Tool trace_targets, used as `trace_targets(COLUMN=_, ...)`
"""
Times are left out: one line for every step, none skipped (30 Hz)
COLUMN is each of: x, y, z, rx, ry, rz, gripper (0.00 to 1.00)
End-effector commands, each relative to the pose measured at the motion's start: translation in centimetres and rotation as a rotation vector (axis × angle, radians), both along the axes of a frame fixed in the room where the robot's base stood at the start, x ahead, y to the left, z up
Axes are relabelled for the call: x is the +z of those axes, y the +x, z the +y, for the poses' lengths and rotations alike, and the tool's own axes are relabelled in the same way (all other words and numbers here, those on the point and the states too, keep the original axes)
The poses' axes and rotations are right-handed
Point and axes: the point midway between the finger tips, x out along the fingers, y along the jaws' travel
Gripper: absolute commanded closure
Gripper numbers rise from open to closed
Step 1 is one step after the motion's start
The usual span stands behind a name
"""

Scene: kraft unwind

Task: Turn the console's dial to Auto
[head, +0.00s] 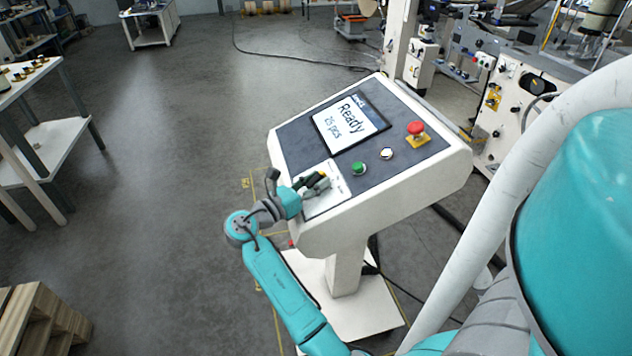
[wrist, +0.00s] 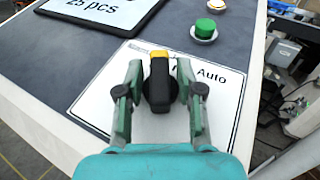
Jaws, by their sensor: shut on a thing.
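The dial (wrist: 158,88) is a black knob with a yellow pointer end, on a white label plate (wrist: 215,105) on the console. My gripper (wrist: 159,72) is shut on the dial, one finger on each side of it. The yellow end points straight up in the wrist view. The word "Auto" (wrist: 212,75) is printed to the right of the dial; other lettering at the plate's upper left is mostly hidden by a finger. In the head view my gripper (head: 314,184) is at the lower left of the console (head: 400,190) and covers most of the dial.
The console carries a screen (head: 350,122) reading "Ready" and "25 pcs", a green button (head: 358,168), a white button (head: 386,154) and a red emergency stop (head: 416,130). A white table (head: 45,150) stands at the left. The floor between is open.

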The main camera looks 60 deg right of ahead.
Motion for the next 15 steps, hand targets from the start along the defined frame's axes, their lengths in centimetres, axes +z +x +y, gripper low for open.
trace_targets(x=0.01, y=0.17, z=-0.08, rx=-0.039, ry=-0.011, rz=-0.010, gripper=0.98)
trace_targets(x=-0.03, y=0.18, z=-0.08, rx=-0.061, ry=-0.020, rz=-0.016, gripper=0.98)
trace_targets(x=0.01, y=0.19, z=-0.10, rx=-0.093, ry=-0.030, rz=-0.026, gripper=0.98)
trace_targets(x=-0.01, y=0.17, z=-0.09, rx=-0.117, ry=-0.038, rz=-0.032, gripper=0.98)
trace_targets(x=-0.03, y=0.19, z=-0.10, rx=-0.138, ry=-0.045, rz=-0.039, gripper=0.98)
trace_targets(x=0.02, y=0.19, z=-0.11, rx=-0.168, ry=-0.056, rz=-0.048, gripper=0.98)
trace_targets(x=-0.04, y=0.17, z=-0.09, rx=-0.189, ry=-0.062, rz=-0.053, gripper=0.98)
trace_targets(x=-0.01, y=0.20, z=-0.10, rx=-0.209, ry=-0.069, rz=-0.059, gripper=0.98)
trace_targets(x=-0.01, y=0.20, z=-0.10, rx=-0.236, ry=-0.079, rz=-0.067, gripper=0.98)
trace_targets(x=-0.03, y=0.18, z=-0.08, rx=-0.254, ry=-0.084, rz=-0.073, gripper=0.98)
trace_targets(x=-0.04, y=0.20, z=-0.10, rx=-0.271, ry=-0.090, rz=-0.077, gripper=0.98)
trace_targets(x=-0.01, y=0.18, z=-0.09, rx=-0.294, ry=-0.098, rz=-0.085, gripper=0.98)
trace_targets(x=-0.03, y=0.19, z=-0.10, rx=-0.309, ry=-0.104, rz=-0.088, gripper=0.98)
trace_targets(x=-0.04, y=0.16, z=-0.09, rx=-0.325, ry=-0.108, rz=-0.092, gripper=0.98)
trace_targets(x=-0.02, y=0.17, z=-0.11, rx=-0.342, ry=-0.114, rz=-0.098, gripper=0.98)
